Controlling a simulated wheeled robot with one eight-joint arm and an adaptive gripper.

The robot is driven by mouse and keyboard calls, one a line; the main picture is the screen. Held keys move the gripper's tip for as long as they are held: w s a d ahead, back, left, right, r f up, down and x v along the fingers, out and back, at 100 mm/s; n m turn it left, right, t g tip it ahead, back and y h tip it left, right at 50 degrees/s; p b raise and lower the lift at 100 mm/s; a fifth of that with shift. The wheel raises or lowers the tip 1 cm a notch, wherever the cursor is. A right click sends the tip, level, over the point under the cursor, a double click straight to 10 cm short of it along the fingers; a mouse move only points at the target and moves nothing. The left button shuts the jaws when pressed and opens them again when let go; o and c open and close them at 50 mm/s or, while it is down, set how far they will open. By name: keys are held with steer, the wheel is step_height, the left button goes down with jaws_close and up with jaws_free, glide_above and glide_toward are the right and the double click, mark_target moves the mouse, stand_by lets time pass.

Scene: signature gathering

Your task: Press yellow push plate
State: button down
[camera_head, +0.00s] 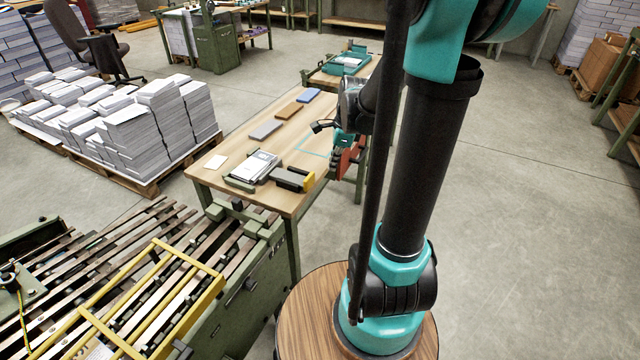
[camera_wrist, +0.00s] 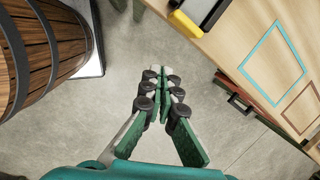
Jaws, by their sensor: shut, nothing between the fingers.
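The yellow push plate (camera_head: 308,181) is on the right end of a dark grey device (camera_head: 288,178) near the front right edge of the wooden table. In the wrist view the plate (camera_wrist: 187,25) shows at the top, ahead of and right of the fingertips, with part of the device cut off by the frame. My gripper (camera_head: 337,161) is beside the table's right edge, apart from the plate. In the wrist view my gripper (camera_wrist: 163,80) is shut and empty, with bare floor behind its fingertips.
The wooden table (camera_head: 232,144) holds a paper stack (camera_head: 254,166), grey, brown and blue blocks, and a teal outline (camera_wrist: 273,61). A red drawer-like part (camera_wrist: 239,102) sits under its edge. A slatted machine (camera_head: 150,270) stands at front left.

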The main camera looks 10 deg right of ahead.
mark_target(290, 175)
steer(key=m, duration=0.2)
steer(key=w+d+m, duration=0.1)
steer(key=m, duration=0.2)
steer(key=shift+w, duration=0.15)
steer(key=w+a+f, duration=0.4)
steer(key=a+f, duration=0.1)
steer(key=f, duration=0.4)
steer(key=shift+f+g, duration=0.3)
steer(key=shift+a, duration=0.15)
stand_by(0.3)
steer(key=shift+w+a, duration=1.25)
steer(key=shift+a, duration=0.25)
steer(key=shift+y, duration=0.3)
